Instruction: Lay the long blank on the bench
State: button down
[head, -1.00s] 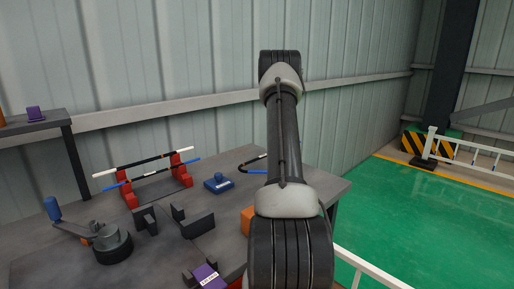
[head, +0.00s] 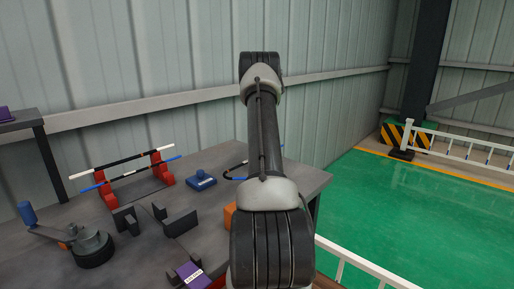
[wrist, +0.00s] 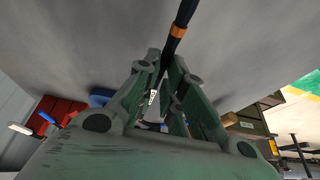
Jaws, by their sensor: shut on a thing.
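In the wrist view my gripper (wrist: 167,72) is shut on a dark rod with an orange band (wrist: 177,30), which runs up and to the right from the fingertips. Its lower part is hidden among the fingers, and I cannot tell its full length. The grey bench (head: 235,154) fills the lower left. On it a red rack (head: 107,196) bears a black rod with white ends (head: 124,160) and a rod with blue ends (head: 97,187).
A blue block with a knob (head: 201,181), dark angle brackets (head: 180,224), a grey clamp with a blue handle (head: 92,244), a purple box (head: 190,274) and an orange block (head: 229,216) stand on the bench. A white railing (head: 350,262) runs to the right.

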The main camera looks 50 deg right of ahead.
jog(key=shift+f, duration=2.75)
jog(key=c, duration=1.4)
grip_release()
jog(key=shift+c, duration=0.2)
jog(key=v, duration=1.2)
